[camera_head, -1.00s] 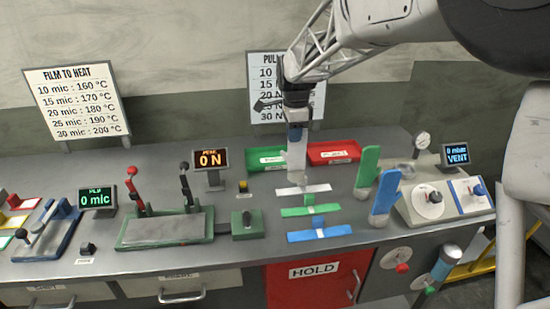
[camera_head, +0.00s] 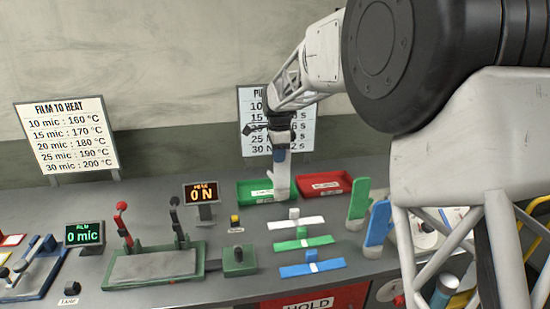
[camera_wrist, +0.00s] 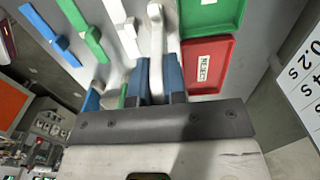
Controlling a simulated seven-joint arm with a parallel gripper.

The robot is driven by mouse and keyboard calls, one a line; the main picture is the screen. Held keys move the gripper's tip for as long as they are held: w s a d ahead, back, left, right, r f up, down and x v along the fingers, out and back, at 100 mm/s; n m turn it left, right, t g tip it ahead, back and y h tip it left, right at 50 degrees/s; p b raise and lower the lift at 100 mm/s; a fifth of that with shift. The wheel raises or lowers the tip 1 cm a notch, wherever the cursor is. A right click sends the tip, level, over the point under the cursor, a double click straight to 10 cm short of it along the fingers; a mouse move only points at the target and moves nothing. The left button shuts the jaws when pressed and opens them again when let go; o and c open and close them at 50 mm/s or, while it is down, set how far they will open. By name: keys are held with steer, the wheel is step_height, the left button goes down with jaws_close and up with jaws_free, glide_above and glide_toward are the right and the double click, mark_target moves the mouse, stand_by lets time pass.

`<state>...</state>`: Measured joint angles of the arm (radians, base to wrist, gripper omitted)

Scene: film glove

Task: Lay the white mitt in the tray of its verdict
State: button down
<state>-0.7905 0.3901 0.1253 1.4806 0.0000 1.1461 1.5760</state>
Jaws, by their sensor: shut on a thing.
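The white mitt (camera_head: 282,183) hangs upright from my gripper (camera_head: 281,152). Its lower end overlaps the right part of the green tray (camera_head: 245,197) in the head view; I cannot tell its height above the tray. The red tray (camera_head: 340,186) lies just right of it, with a white label. In the wrist view the mitt (camera_wrist: 156,30) sits between the blue fingertips of my gripper (camera_wrist: 158,80). The red tray (camera_wrist: 214,72) and green tray (camera_wrist: 215,14) lie beside it there. The green tray's label is partly hidden in the head view.
A white stand (camera_head: 295,222), green stand (camera_head: 304,243) and blue stand (camera_head: 312,268) lie in front of the trays. A green mitt (camera_head: 358,203) and a blue mitt (camera_head: 377,228) stand upright at right. The force display (camera_head: 201,193) reads 0 N. A lever sealer (camera_head: 152,267) stands at left.

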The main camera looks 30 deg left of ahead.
steer(key=w+a, duration=0.4)
steer(key=shift+w+a+f, duration=0.25)
steer(key=shift+w+a, duration=0.05)
steer(key=shift+f, duration=0.1)
steer(key=shift+f, duration=1.8)
steer(key=c, duration=1.2)
jaws_free()
steer(key=shift+o, duration=0.2)
step_height(320, 180, up, 12)
